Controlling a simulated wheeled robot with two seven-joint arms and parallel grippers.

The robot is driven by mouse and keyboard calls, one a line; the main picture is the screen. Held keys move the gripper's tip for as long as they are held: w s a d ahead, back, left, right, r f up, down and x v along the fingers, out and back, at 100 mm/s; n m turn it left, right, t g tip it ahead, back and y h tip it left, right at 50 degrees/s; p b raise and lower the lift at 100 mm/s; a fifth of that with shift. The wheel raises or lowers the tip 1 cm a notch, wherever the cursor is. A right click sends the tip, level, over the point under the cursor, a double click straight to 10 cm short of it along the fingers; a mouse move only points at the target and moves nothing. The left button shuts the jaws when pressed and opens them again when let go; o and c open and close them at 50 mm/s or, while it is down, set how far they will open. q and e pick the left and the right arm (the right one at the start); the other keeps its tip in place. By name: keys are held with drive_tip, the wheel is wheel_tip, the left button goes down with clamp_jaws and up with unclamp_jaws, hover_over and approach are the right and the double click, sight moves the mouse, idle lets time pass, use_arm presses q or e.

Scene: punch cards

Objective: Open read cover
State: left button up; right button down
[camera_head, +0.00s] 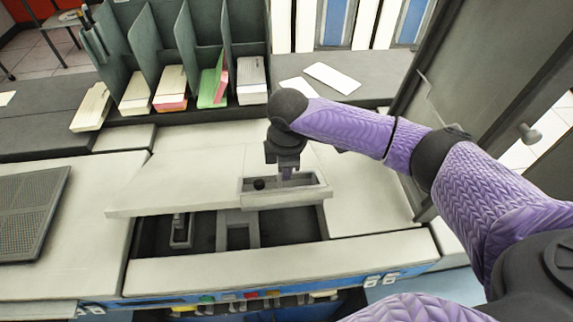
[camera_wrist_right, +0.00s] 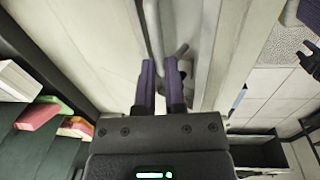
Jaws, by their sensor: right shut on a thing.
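The read cover (camera_head: 190,178) is a pale flat panel on the machine's top in the head view. It sits at an angle above a dark recess (camera_head: 205,232), which shows open along the cover's front edge. A small grey open box (camera_head: 285,198) is at the cover's front right. My right gripper (camera_head: 286,176) points down with its fingertips in this box. In the right wrist view its two purple fingers (camera_wrist_right: 161,85) are close together at a thin grey part between pale panels. The exact contact is hidden. My left gripper is not in view.
Green card racks (camera_head: 185,50) with stacks of cards stand behind the machine. A dark perforated panel (camera_head: 28,212) lies at the left. A pale front strip (camera_head: 280,264) borders the recess. A dark upright panel (camera_head: 450,75) stands at the right, near my right arm.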

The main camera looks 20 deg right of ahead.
drive_tip(key=shift+w+r, duration=0.15)
drive_tip(key=shift+r, duration=0.2)
drive_tip(key=w+d+r, duration=0.2)
drive_tip(key=w+r, duration=0.5)
drive_tip(key=w, duration=0.2)
drive_tip(key=shift+d+r+p, duration=0.25)
drive_tip(key=shift+d+p, duration=0.15)
drive_tip(key=shift+p, duration=0.05)
